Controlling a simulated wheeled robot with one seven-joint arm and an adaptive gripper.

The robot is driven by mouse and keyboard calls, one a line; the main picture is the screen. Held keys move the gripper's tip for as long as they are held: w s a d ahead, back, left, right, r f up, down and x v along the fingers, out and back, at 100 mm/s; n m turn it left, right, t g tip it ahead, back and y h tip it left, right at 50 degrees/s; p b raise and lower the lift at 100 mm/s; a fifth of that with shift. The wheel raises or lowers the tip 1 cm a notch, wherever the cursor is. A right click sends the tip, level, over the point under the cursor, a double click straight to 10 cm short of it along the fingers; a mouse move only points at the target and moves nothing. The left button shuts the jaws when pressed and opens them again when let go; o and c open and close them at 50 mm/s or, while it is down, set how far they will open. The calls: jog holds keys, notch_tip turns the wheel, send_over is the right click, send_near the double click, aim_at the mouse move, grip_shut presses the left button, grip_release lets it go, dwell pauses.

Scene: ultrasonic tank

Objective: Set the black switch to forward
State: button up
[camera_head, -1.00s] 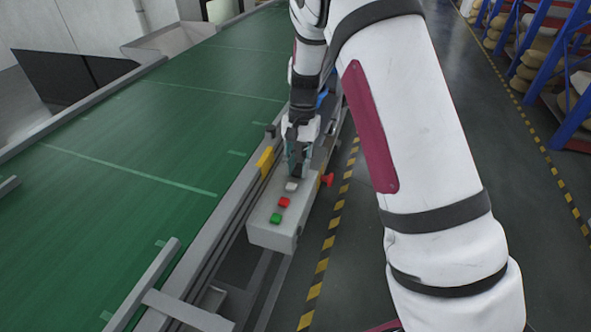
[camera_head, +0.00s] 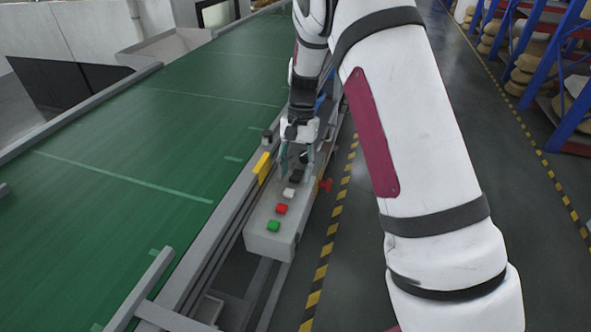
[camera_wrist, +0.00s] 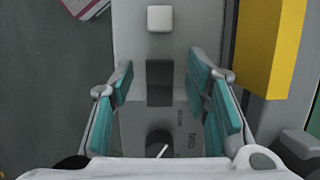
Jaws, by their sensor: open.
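A grey control box (camera_head: 258,238) stands beside the conveyor. In the wrist view a black rectangular switch (camera_wrist: 160,82) lies between the fingers of my open gripper (camera_wrist: 162,78), with visible gaps on both sides. A round black knob (camera_wrist: 156,143) with a white pointer line sits below it, partly hidden by my gripper's body. In the head view my gripper (camera_head: 296,178) is over the far part of the box, around a dark part that is mostly hidden. The switch's setting cannot be told.
White (camera_head: 289,193), red (camera_head: 282,209) and green (camera_head: 273,226) buttons line the box top. A red knob (camera_head: 326,186) sticks out at its right side. A yellow block (camera_head: 262,166) and the green conveyor (camera_head: 130,150) are to the left.

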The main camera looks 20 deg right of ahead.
aim_at(300, 170)
jog(key=v, duration=1.1)
jog(key=shift+r, duration=0.4)
jog(key=shift+w, duration=0.1)
jog(key=s+a+r+n+t+p, duration=0.1)
jog(key=s+r+n+t, duration=0.3)
jog(key=s+r, duration=1.2)
jog(key=s+f+n+t+h+p, duration=0.1)
jog(key=s+f+n+t+h, duration=0.1)
jog(key=s, duration=1.6)
jog(key=shift+s+a+f+n+t, duration=0.25)
jog(key=shift+f+n+t, duration=0.3)
jog(key=shift+f, duration=0.35)
